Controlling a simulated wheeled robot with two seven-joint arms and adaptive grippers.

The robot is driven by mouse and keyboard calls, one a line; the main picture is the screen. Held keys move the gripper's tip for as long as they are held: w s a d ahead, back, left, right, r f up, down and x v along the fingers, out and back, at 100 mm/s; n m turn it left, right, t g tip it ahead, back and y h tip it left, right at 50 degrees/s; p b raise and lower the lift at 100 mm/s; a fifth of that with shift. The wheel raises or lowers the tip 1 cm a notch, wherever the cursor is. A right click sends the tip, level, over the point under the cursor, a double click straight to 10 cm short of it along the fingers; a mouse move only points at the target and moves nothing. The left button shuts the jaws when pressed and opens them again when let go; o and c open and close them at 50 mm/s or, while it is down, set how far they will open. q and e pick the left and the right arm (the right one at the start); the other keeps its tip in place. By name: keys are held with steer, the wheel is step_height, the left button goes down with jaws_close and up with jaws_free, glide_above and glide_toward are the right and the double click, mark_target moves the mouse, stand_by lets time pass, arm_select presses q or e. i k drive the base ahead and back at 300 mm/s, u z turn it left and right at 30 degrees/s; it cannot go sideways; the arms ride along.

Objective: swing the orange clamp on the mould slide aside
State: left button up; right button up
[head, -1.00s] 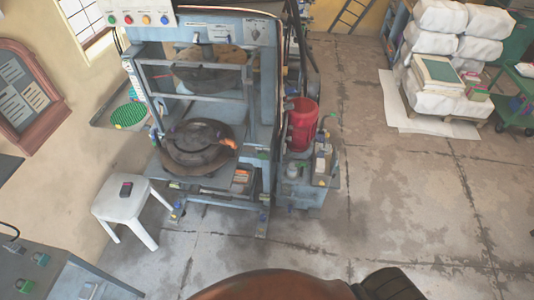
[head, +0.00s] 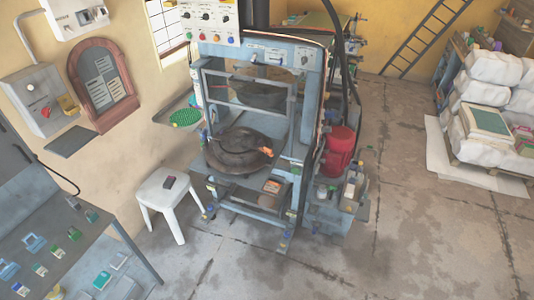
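The orange clamp (head: 266,150) is small in the head view. It sits at the right edge of the dark round mould (head: 238,160). The mould rests on the slide at the front of the grey-blue press (head: 309,90), below the upper platen. Whether the clamp is fastened is too small to tell. Neither of my grippers is in view.
A white stool (head: 165,200) stands left of the press. A workbench (head: 85,245) with several small items fills the lower left. A red cylinder (head: 340,148) stands on the press's right side. White sacks (head: 490,80) are stacked at the right. The floor (head: 410,210) is open in front and to the right.

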mark_target(266, 149)
steer(key=u, duration=0.7)
steer(key=i, duration=1.05)
steer(key=z, duration=0.05)
